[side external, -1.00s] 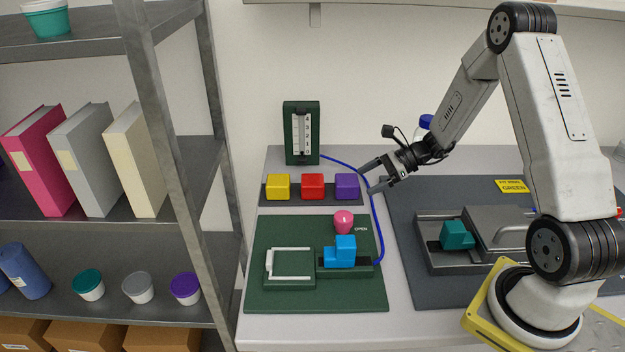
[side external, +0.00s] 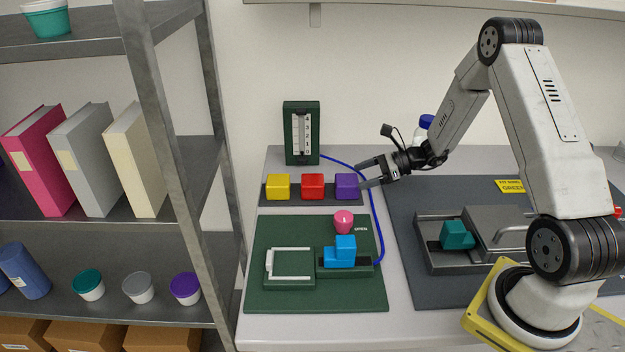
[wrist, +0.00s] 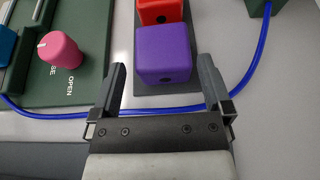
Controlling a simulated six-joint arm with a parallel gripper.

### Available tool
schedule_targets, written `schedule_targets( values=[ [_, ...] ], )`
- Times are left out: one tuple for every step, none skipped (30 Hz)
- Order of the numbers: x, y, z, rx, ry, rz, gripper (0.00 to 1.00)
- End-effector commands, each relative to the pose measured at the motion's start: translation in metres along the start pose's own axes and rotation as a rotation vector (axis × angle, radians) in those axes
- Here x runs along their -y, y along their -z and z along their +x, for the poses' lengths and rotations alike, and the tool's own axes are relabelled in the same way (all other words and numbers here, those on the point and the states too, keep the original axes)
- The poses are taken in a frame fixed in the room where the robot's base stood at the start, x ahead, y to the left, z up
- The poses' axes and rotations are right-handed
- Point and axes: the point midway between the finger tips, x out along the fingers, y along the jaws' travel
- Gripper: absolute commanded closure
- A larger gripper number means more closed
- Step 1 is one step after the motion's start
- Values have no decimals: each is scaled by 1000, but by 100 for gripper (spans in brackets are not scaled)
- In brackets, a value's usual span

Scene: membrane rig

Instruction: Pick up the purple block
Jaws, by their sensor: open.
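The purple block (side external: 346,186) sits at the right end of a dark strip, next to the red block (side external: 312,186). In the wrist view the purple block (wrist: 163,55) is ahead of the fingers, roughly between their lines and a little left of centre. My gripper (side external: 364,177) is open and empty, its fingertips close to the right side of the purple block. In the wrist view my gripper (wrist: 162,78) shows its two fingers spread wider than the block. In the side view the near finger seems to overlap the block's right edge; I cannot tell whether they touch.
A yellow block (side external: 278,186) is at the strip's left end. A blue tube (side external: 377,215) runs by the strip and crosses below the fingers in the wrist view (wrist: 190,108). A green gauge (side external: 301,133) stands behind. A pink knob (side external: 343,222) is on the green board (side external: 260,238).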

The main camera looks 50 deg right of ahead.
Motion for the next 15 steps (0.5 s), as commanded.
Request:
schedule_targets(
  values=[
    [0,0,1,0,0,0,0],
    [0,0,2,0,0,0,0],
    [0,0,4,0,-1,0,0],
    [0,0,6,0,-1,0,0],
    [0,-1,8,0,-1,-1,0],
    [0,-1,12,0,-2,-1,0],
    [0,-1,15,0,-3,-1,0],
    [1,-1,19,0,-3,-1,0],
    [1,-1,23,-1,-2,0,0],
    [1,-1,27,-1,-3,0,0],
    [1,-2,31,-1,-4,-1,0],
    [2,-2,35,-1,-3,-1,0],
    [2,-2,39,-1,-2,-1,0],
    [2,-2,42,-1,-2,-1,0],
    [2,-2,45,-1,-2,-1,0]
  ],
)
